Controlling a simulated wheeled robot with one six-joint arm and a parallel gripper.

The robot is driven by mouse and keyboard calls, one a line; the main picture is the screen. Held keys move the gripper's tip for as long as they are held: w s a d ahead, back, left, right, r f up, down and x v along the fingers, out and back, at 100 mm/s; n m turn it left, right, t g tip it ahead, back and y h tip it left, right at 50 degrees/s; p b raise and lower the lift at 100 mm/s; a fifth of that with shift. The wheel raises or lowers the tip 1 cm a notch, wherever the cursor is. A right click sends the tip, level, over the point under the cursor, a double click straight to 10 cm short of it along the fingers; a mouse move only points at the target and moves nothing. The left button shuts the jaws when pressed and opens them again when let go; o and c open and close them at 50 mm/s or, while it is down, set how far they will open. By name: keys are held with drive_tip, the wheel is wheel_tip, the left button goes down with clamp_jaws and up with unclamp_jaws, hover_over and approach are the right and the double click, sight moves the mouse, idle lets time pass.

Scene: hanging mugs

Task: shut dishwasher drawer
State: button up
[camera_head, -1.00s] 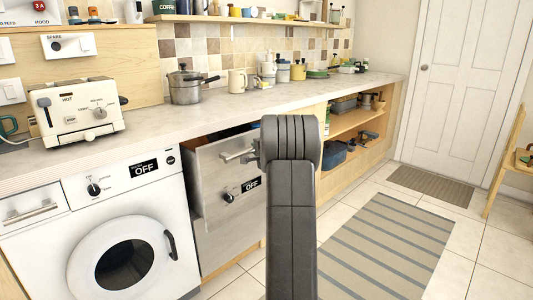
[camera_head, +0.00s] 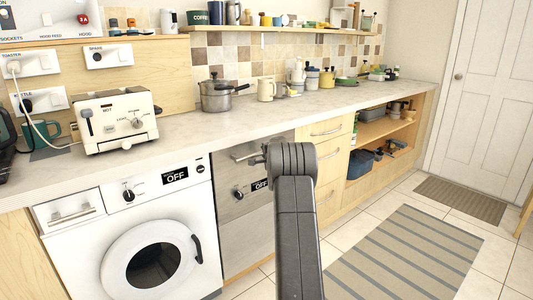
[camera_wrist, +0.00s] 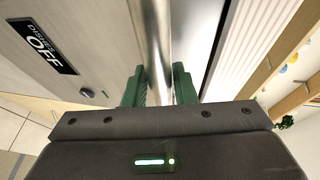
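The dishwasher (camera_head: 242,230) is a grey metal front with a knob and an OFF label, under the counter right of the washing machine. In the head view its front stands upright, flush or nearly flush with the units beside it. A dark gap shows by its top edge in the wrist view. Its bar handle (camera_head: 244,155) runs across the upper front. My gripper (camera_wrist: 159,88) has its green fingers on either side of the handle bar (camera_wrist: 155,45), apparently shut on it. In the head view my arm hides most of the gripper and part of the dishwasher's right side.
The white washing machine (camera_head: 150,235) is shut on the left. Wooden drawers (camera_head: 328,165) stand on the right, then open shelves. The countertop (camera_head: 190,130) overhangs the dishwasher and carries a toaster (camera_head: 118,120) and a pot (camera_head: 218,97). The floor around the striped rug (camera_head: 410,255) is clear.

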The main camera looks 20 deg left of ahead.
drive_tip(key=shift+o, duration=1.2)
drive_tip(key=shift+s, duration=0.1)
drive_tip(key=b+v, duration=0.6)
drive_tip(key=v, duration=0.7)
drive_tip(key=shift+s+d, duration=0.25)
drive_tip(key=shift+w+r, duration=0.1)
drive_tip(key=shift+p+x, duration=3.05)
drive_tip(key=shift+x, duration=3.8)
